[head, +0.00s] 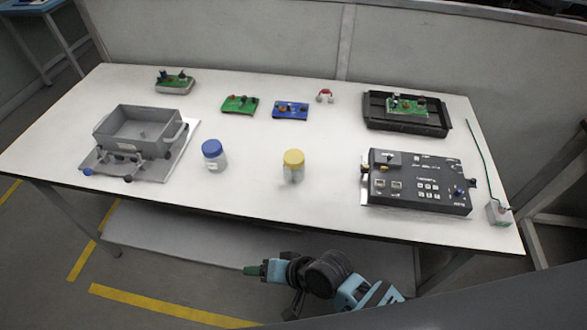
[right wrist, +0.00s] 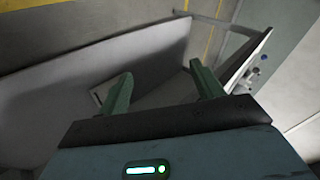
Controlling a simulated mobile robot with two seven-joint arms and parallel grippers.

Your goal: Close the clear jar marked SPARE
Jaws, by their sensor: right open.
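Two clear jars stand upright near the table's front middle in the head view. One jar (head: 217,164) has a blue lid (head: 212,148) on top and a small pale label. The other jar (head: 292,174) has a yellow lid (head: 293,157) on top. The print is too small to read, so I cannot tell which is SPARE or how tightly either lid sits. My right gripper (head: 252,270) is in front of the table's front edge, apart from both jars. In the right wrist view its fingers (right wrist: 162,86) are spread and empty. My left gripper is not in view.
A grey bin (head: 140,145) stands on a support at left. A black control box (head: 418,184) and a black tray (head: 371,110) are at right. Circuit boards (head: 240,104) lie at the back. The table around the jars is clear.

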